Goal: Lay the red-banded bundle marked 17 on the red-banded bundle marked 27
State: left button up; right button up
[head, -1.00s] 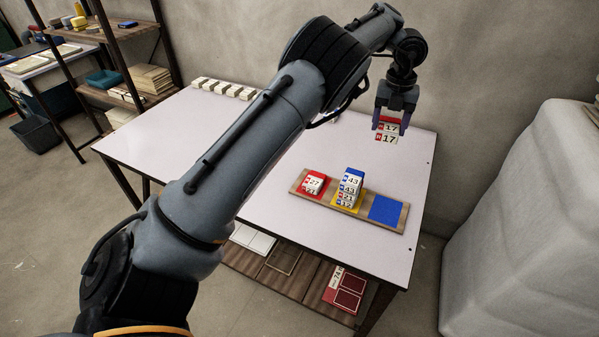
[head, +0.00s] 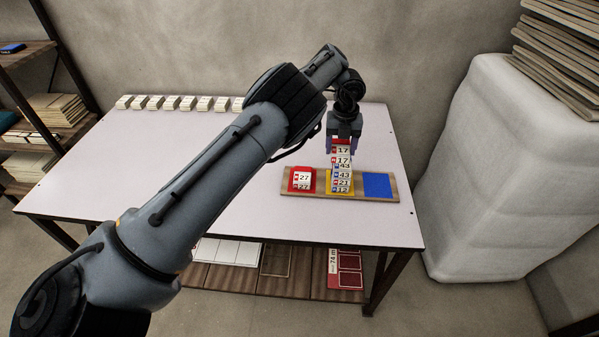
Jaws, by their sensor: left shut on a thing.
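My left gripper (head: 342,145) points down and is shut on the red-banded bundle marked 17 (head: 342,158). In the picture this bundle overlaps the top of a stack (head: 342,181) on the yellow pad, with labels 43, 21 and 12. I cannot tell whether it touches the stack or hangs behind or above it. The red-banded bundle marked 27 (head: 302,178) lies on the red pad, left of the held bundle and apart from it. The right gripper is not in view.
The wooden board (head: 327,197) carries the red, yellow and blue pads; the blue pad (head: 377,186) is bare. A row of small white blocks (head: 187,103) lines the table's back edge. The table (head: 240,200) is clear left of the board. A large wrapped block (head: 490,180) stands at the right.

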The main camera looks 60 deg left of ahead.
pick_arm(q)
jog(key=s+a+f+b, duration=0.2)
jog(key=s+a+f, duration=0.1)
jog(key=s+a+f+b, duration=0.2)
jog(key=s+a+f, duration=0.1)
jog(key=s+a, duration=0.1)
jog(key=shift+s+f, duration=0.25)
jog(key=shift+s, duration=0.05)
jog(key=shift+s+a+f, duration=0.2)
jog(key=shift+s+a, duration=0.15)
jog(key=shift+s, duration=0.05)
jog(key=shift+f+b, duration=1.05)
jog(key=shift+f, duration=1)
jog(key=o, duration=1.1)
jog(key=shift+f, duration=0.1)
